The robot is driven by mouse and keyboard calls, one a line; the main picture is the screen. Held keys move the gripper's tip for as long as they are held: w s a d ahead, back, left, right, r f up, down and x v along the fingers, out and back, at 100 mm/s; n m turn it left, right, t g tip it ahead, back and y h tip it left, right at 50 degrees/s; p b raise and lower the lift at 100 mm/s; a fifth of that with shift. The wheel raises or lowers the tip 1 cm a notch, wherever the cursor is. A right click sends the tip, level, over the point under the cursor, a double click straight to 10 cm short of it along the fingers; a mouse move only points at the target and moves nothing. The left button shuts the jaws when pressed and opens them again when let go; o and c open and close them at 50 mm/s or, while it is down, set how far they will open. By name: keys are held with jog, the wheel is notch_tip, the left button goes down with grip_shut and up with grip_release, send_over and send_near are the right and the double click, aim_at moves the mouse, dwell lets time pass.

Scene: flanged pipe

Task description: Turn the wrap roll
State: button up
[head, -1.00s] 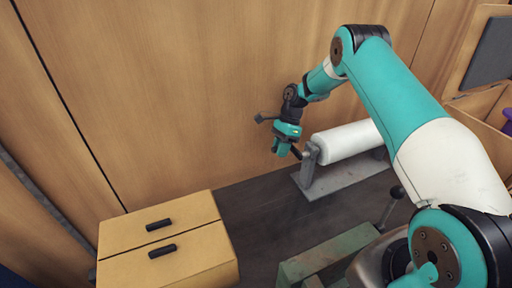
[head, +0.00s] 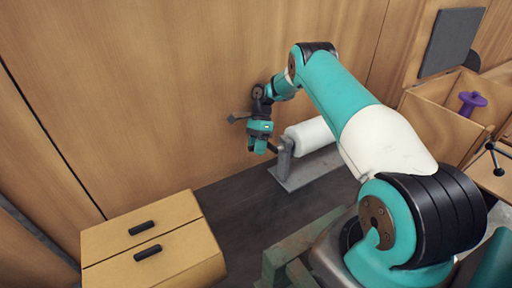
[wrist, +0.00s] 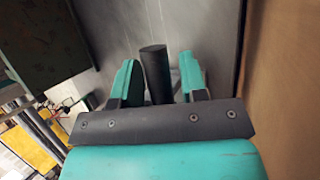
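The white wrap roll (head: 312,136) lies across a grey stand (head: 310,170) by the wooden wall in the head view. A dark crank handle (head: 271,148) is at its near left end. My gripper (head: 257,148) points down just left of that end. In the wrist view, a dark round bar (wrist: 155,72), which looks like the handle, stands between the two teal fingers of my gripper (wrist: 159,82). The fingers are apart, with a gap showing on each side of the bar. Whether the bar's far end touches anything is hidden.
A wooden drawer box (head: 155,245) stands at lower left. A greenish metal frame (head: 300,250) is low in front. A wooden bin (head: 440,125) with a purple object (head: 470,102) is at right. Dark floor between the drawers and stand is clear.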

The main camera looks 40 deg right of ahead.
jog(key=shift+o, duration=0.5)
jog(key=shift+r, duration=0.35)
notch_tip(320, 180, up, 8)
notch_tip(320, 180, up, 11)
jog(key=p, duration=0.9)
jog(key=shift+r, duration=0.15)
